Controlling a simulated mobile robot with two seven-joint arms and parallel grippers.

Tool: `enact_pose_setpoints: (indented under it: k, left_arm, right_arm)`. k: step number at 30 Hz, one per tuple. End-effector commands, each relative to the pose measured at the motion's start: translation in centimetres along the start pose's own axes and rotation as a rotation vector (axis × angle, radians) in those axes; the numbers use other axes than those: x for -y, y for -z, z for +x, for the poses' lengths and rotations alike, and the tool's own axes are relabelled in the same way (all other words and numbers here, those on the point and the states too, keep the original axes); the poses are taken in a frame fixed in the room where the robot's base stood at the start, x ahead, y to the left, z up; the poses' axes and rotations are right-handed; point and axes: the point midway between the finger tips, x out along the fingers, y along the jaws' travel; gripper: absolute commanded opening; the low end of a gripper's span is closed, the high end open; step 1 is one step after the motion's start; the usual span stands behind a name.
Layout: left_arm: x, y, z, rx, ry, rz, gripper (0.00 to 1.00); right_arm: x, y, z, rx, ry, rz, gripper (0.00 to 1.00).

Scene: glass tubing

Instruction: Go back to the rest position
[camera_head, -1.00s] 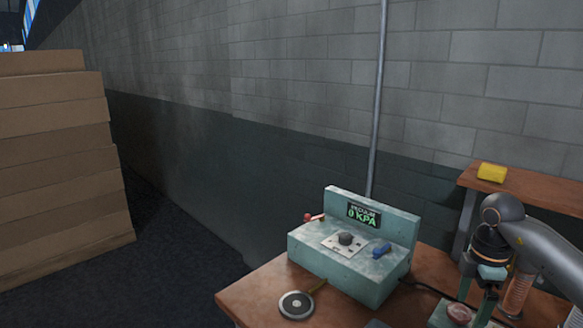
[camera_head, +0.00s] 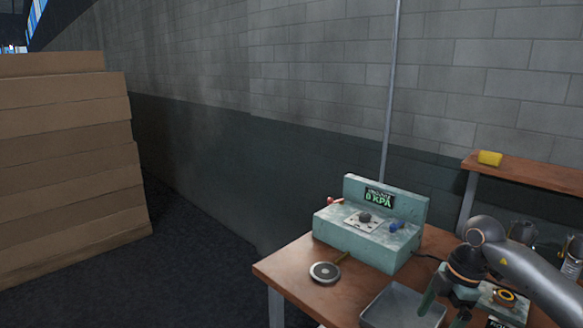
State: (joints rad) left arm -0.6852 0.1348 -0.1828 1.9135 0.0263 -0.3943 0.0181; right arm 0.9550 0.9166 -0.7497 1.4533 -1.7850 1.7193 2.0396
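My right arm comes in from the right edge over the workbench. Its gripper (camera_head: 450,300) points down beside a grey metal tray, with its green fingers apart and nothing visible between them. My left gripper is not in view. The teal vacuum box (camera_head: 365,238) stands on the bench with its display reading 0 KPA. It has a dark knob in the middle, a red-tipped lever at its left and a blue handle at its right.
A round metal disc (camera_head: 324,272) lies near the bench's left edge. The metal tray (camera_head: 403,308) is at the front. A yellow block (camera_head: 490,158) sits on a raised wooden shelf (camera_head: 535,175). Stacked cardboard boxes (camera_head: 65,165) stand at left, with free dark floor between them and the workbench (camera_head: 285,268).

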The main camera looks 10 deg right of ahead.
Motion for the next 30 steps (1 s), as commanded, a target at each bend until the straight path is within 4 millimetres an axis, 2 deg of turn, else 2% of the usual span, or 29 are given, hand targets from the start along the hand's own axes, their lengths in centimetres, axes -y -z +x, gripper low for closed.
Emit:
enact_pose_setpoints:
  k: [1,3,5,7,9,12,15,17,19,23,26,29,30]
  left_arm:
    - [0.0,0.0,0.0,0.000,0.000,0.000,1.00]
    - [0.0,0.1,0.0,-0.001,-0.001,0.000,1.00]
    - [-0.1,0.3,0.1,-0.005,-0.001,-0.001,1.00]
    - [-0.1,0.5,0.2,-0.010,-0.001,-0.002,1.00]
    - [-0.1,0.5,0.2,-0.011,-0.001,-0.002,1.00]
    - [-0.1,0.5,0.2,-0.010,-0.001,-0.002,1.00]
    - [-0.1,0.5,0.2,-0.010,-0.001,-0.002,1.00]
    - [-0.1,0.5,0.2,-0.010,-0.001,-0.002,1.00]
    - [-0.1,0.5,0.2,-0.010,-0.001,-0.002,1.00]
    - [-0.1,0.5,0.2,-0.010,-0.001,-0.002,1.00]
    - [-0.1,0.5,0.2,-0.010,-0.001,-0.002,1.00]
    - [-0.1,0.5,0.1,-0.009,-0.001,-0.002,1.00]
    - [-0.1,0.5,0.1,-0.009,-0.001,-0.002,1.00]
  right_arm:
    - [0.5,2.5,2.1,-0.092,0.010,-0.077,1.00]
    - [1.3,6.3,4.3,-0.239,0.004,-0.182,1.00]
    - [2.2,10.0,6.0,-0.384,-0.012,-0.267,1.00]
    - [3.7,14.7,7.6,-0.585,-0.050,-0.350,1.00]
    - [5.1,19.1,8.2,-0.792,-0.120,-0.393,1.00]
    - [6.4,23.7,7.8,-1.056,-0.260,-0.371,1.00]
    - [6.7,26.0,7.1,-1.253,-0.430,-0.254,1.00]
    - [6.5,26.3,6.9,-1.329,-0.538,-0.145,1.00]
    - [6.0,25.7,7.2,-1.369,-0.658,0.012,1.00]
    - [5.7,22.2,9.9,-1.311,-0.829,0.353,1.00]
    - [7.0,18.3,14.0,-1.163,-0.881,0.620,1.00]
    - [10.3,14.4,19.0,-0.964,-0.853,0.852,1.00]
    - [11.9,13.2,20.8,-0.889,-0.825,0.921,1.00]
